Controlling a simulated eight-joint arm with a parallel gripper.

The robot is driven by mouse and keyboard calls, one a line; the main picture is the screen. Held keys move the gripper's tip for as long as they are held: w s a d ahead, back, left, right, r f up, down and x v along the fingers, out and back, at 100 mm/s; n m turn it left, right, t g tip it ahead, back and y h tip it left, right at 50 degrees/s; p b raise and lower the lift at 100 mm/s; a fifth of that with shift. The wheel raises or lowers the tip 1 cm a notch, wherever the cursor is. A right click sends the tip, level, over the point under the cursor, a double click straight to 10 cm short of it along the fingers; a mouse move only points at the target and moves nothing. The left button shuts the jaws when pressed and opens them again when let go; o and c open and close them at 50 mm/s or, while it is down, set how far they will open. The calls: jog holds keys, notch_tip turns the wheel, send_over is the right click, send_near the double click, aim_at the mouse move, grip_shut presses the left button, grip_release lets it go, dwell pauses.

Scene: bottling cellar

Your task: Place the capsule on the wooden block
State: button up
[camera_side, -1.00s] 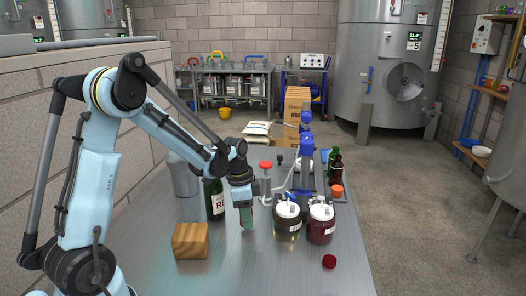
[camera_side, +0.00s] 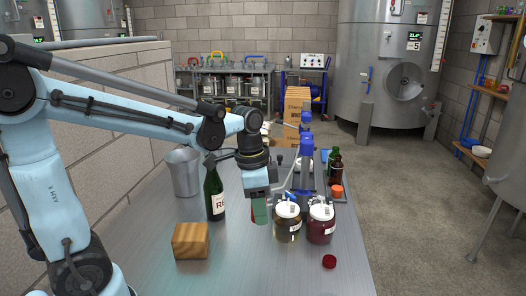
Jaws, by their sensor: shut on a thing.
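The wooden block (camera_side: 190,241) sits on the near left of the metal table, its top bare. My gripper (camera_side: 258,212) points down over the middle of the table, to the right of the block and higher than its top. Its green fingers are shut on a thin red thing, seemingly the capsule (camera_side: 253,214). Only a narrow red strip of it shows at the left of the fingers; the rest is hidden.
A dark green bottle (camera_side: 215,195) stands left of my gripper, a grey bucket (camera_side: 184,173) behind it. Two white-lidded jars, one amber (camera_side: 287,224) and one red (camera_side: 320,226), stand close on the right. A dark red cap (camera_side: 329,261) lies in front. The front middle is clear.

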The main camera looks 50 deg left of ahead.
jog(key=s+r+n, duration=0.1)
jog(key=s+r, duration=0.4)
jog(key=s, duration=0.5)
send_over(192, 231)
notch_tip(192, 231, down, 7)
jog(key=shift+s+a+f, duration=0.1)
jog(key=shift+s+a, duration=0.05)
jog(key=shift+f, duration=1.95)
jog(key=shift+f, duration=0.15)
jog(key=o, duration=0.6)
